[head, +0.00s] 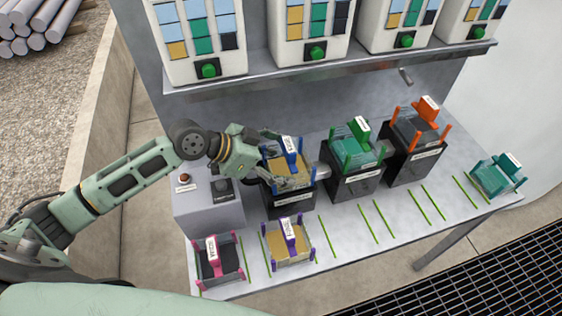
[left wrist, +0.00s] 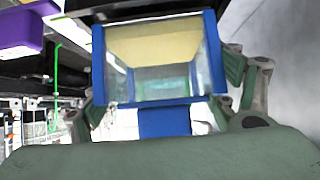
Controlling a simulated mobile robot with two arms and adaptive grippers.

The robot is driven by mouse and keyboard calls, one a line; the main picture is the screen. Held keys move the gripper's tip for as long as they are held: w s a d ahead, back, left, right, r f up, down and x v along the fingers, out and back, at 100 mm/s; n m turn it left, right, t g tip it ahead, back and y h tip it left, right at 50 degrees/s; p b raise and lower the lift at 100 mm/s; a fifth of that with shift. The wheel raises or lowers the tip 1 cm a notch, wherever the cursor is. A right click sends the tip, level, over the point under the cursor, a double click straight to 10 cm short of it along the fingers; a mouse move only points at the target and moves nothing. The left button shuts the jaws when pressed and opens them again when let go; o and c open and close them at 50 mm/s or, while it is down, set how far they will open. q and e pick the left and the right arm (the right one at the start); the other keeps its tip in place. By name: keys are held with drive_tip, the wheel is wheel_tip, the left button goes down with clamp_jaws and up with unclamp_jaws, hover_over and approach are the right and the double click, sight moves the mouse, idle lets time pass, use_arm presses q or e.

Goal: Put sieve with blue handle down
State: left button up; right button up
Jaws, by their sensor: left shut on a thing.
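The sieve with blue handle (head: 291,149) has blue corner posts and tan material inside. It sits at the top of a black box (head: 290,201) near the middle of the table; I cannot tell whether it rests on the box. My left gripper (head: 277,160) is shut on this sieve, reaching in from the left. In the left wrist view, the blue-framed sieve (left wrist: 98,65) fills the middle, with gripper fingers on both sides of its blue handle (left wrist: 165,122). My right gripper is not in view.
Green (head: 358,146) and orange (head: 413,128) sieves stand on black boxes to the right. Pink (head: 213,262) and purple (head: 290,243) sieves stand along the front edge; a teal one (head: 494,178) is at the far right. Between them, marked table space is free. A shelf (head: 330,66) overhangs behind.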

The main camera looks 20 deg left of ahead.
use_arm(q)
drive_tip(key=shift+f, duration=0.45)
drive_tip(key=o, duration=1)
drive_tip(key=shift+c, duration=0.2)
drive_tip(key=o, duration=0.4)
drive_tip(key=shift+o, duration=0.2)
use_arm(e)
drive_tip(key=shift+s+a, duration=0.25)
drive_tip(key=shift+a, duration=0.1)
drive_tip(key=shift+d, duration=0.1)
